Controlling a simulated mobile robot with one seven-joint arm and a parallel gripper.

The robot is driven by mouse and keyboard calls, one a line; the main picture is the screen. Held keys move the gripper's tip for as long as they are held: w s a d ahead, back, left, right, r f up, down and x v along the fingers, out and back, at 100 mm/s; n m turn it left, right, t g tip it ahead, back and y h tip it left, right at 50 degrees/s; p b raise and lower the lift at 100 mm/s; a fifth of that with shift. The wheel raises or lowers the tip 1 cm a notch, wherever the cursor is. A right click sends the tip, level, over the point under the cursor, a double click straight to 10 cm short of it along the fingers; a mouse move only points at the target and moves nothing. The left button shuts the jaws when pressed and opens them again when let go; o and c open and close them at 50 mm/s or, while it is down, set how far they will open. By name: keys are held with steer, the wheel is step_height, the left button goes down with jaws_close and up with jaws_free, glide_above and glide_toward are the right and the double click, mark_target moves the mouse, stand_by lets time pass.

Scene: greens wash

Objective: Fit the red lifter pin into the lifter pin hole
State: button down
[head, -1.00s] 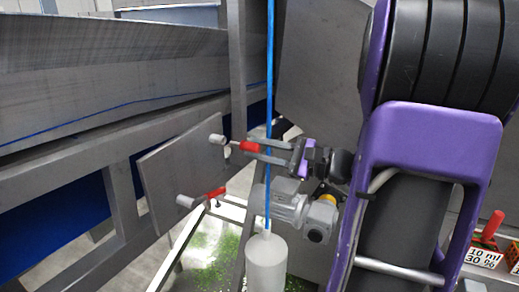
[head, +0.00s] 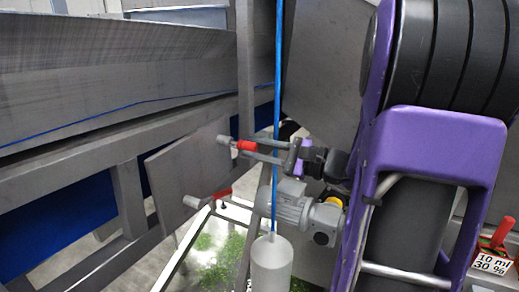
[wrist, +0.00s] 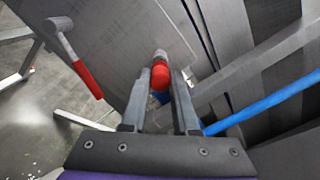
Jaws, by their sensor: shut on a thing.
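The red lifter pin (head: 246,145) is between the fingertips of my gripper (head: 258,149), which is shut on it. The pin lies roughly level and points left at a grey round socket (head: 224,140) at the upper edge of a grey plate. Its red part is right up against the socket, and its thin end is hidden. The wrist view shows the red pin (wrist: 160,76) between my fingers, in line with the socket (wrist: 160,55). I cannot tell how deep the pin sits.
A second grey fitting with a red handle (head: 221,193) is lower on the plate (head: 178,170). A blue upright rod (head: 276,100) passes close to my gripper. A grey motor (head: 300,205) and white cylinder (head: 271,262) are below.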

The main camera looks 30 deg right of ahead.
steer(key=shift+x, duration=0.95)
steer(key=c, duration=0.6)
jaws_free()
steer(key=v, duration=1.7)
steer(key=shift+s, duration=0.1)
